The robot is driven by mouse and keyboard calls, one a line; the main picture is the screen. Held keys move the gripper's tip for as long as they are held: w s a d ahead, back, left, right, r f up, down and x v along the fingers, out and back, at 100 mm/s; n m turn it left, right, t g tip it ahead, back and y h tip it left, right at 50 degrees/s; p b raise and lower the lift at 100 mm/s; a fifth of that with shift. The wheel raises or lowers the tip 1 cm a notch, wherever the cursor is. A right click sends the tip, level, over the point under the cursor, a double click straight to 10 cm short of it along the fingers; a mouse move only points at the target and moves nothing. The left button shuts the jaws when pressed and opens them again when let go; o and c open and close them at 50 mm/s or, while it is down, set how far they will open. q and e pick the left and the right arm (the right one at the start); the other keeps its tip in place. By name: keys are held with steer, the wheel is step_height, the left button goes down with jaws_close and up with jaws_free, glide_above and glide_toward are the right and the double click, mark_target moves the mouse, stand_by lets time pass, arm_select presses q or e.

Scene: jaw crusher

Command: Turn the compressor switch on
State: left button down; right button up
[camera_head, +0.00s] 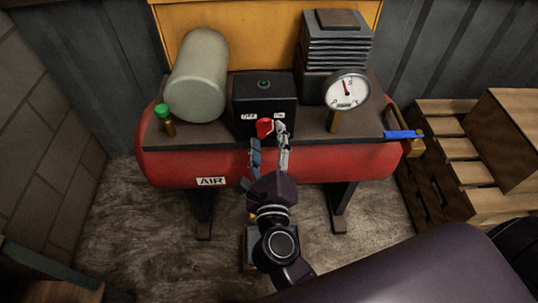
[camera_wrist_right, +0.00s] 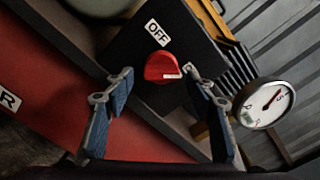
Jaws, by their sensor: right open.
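The compressor switch is a red knob (camera_head: 264,127) on the front of a black box (camera_head: 263,93) on top of the red compressor. Labels OFF (camera_head: 249,117) and ON sit to its left and right in the head view. In the right wrist view the red knob (camera_wrist_right: 162,68) has a white mark near its lower right edge, with the OFF label (camera_wrist_right: 157,32) above it. My right gripper (camera_head: 269,138) is open in front of the knob, its fingers (camera_wrist_right: 158,82) to either side of it. The right finger covers part of the ON label. My left gripper is not in view.
The red tank (camera_head: 330,168) carries a grey cylinder (camera_head: 199,75) at left, a finned block (camera_head: 336,45) behind, and a pressure gauge (camera_head: 346,89) at right. A blue-handled valve (camera_head: 403,135) sits at the right end. Wooden pallets (camera_head: 465,170) stand at right.

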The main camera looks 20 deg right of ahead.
steer(key=v, duration=1.1)
steer(key=shift+r, duration=0.1)
